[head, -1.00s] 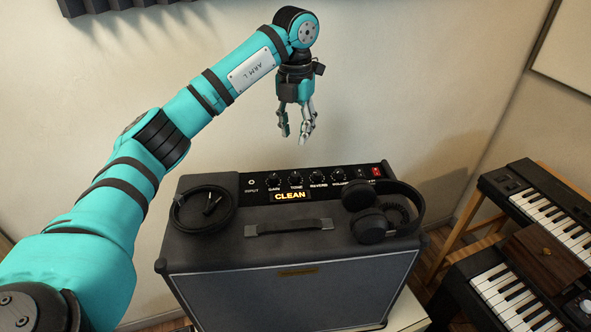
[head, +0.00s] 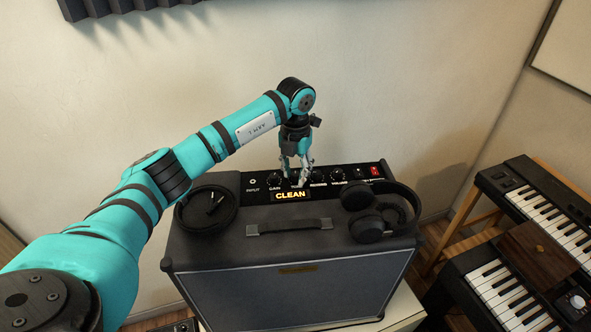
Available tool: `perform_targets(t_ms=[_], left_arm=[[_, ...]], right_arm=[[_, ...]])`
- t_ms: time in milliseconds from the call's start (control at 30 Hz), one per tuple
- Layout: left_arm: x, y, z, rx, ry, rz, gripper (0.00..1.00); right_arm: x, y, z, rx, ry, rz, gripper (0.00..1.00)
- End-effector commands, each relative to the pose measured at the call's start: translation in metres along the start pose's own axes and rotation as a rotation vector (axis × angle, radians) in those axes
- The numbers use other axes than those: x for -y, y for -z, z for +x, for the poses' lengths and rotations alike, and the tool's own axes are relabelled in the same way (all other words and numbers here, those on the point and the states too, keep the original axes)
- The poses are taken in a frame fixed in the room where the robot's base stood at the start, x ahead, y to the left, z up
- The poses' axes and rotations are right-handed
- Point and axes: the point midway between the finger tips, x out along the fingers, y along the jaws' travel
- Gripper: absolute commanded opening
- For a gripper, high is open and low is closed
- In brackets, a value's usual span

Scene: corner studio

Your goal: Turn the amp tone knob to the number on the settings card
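The amp (head: 290,256) is a grey cabinet with a black control panel along its top back edge. The panel carries a row of knobs, among them the gain knob (head: 274,180) and the reverb knob (head: 318,176). My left gripper (head: 295,180) points straight down over the tone knob, with a finger on either side, and hides most of it. Its fingers look apart; I cannot tell whether they touch the knob. An orange-lettered card reading CLEAN (head: 291,196) lies just in front of the knobs. No number on it is legible. My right gripper is out of view.
A coiled black cable (head: 207,211) lies on the amp's left top. Black headphones (head: 382,212) rest on its right top, and a handle (head: 289,228) stands at the front. Two keyboards (head: 545,203) stand at the right.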

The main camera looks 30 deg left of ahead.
Motion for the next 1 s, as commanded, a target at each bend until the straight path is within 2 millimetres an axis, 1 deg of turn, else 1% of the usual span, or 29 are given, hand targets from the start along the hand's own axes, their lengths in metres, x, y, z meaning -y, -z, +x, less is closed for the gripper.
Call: perform_targets(t_ms=[33,200,267,300,533,667,867,1000], left_arm=[[0.0,0.0,0.0,0.0,0.0,0.0,0.32],[0.0,0.0,0.0,0.0,0.0,0.0,0.1],[0.0,0.0,-0.001,0.0,0.0,0.0,0.02],[0.0,0.0,-0.001,0.0,0.0,0.0,0.0],[0.0,0.0,0.0,0.001,0.0,0.009,0.0],[0.0,-0.001,0.0,0.003,0.0,0.042,0.0],[0.0,-0.001,0.001,0.004,0.0,0.153,0.0],[0.0,-0.001,0.002,0.005,0.0,0.27,0.0]], right_arm=[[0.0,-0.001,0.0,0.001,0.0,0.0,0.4],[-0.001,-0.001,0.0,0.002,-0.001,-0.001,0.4],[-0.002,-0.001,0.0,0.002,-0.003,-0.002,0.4],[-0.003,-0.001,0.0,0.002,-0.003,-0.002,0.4],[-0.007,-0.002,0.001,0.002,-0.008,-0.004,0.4],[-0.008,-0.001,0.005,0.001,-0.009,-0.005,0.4],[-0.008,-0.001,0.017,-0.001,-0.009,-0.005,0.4],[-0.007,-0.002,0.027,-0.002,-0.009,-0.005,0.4]])
